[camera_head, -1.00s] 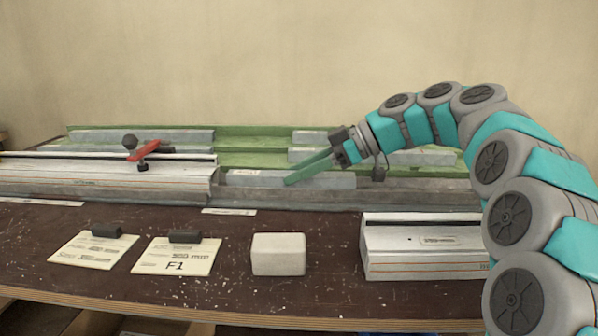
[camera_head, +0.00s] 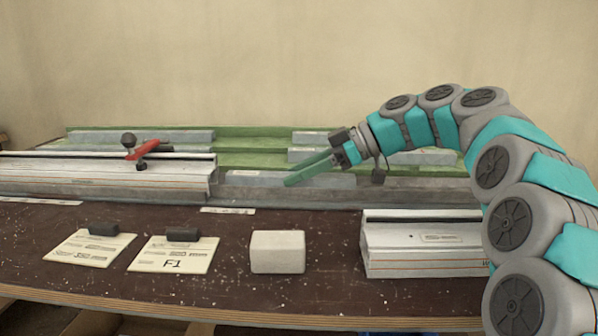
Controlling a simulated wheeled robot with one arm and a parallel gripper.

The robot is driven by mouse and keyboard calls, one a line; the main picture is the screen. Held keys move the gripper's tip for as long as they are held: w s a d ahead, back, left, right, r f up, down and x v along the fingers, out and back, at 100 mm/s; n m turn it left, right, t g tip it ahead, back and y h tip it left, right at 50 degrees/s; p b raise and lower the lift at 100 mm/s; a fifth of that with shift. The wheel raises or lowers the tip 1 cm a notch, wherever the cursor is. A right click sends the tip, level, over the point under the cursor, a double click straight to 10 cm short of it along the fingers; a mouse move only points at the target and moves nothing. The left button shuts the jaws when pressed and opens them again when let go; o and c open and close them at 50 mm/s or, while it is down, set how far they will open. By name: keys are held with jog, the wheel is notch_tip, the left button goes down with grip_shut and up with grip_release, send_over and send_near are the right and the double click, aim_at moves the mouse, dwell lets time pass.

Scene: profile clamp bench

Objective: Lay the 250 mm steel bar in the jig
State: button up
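Several grey bars lie in a green rack at the back of the bench. One grey bar (camera_head: 245,179) lies at the front of the rack, just right of the white clamp rail. Other bars lie at the back left (camera_head: 150,136) and on the right (camera_head: 430,158). I cannot read lengths on any of them. My gripper (camera_head: 290,182), with long green fingers, reaches in from the right and points down-left over the front bar. The fingers overlap in this view, and contact with the bar is unclear. A white profile rail (camera_head: 110,178) with a red-handled clamp (camera_head: 146,149) stands on the left.
A shorter white profile block (camera_head: 425,255) stands at the front right, beside my arm. A pale block (camera_head: 277,252) and two label cards (camera_head: 88,247) (camera_head: 175,254), each with a black piece, lie in front. Dark bench top is free between them.

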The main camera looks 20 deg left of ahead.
jog(key=shift+p, duration=0.75)
jog(key=shift+w+d, duration=0.1)
jog(key=shift+d, duration=0.1)
jog(key=v, duration=0.9)
jog(key=shift+a+r, duration=0.2)
jog(key=shift+r, duration=0.05)
jog(key=shift+p+v, duration=0.65)
jog(key=shift+v, duration=0.55)
jog(key=shift+d+r, duration=0.15)
jog(key=shift+r, duration=0.05)
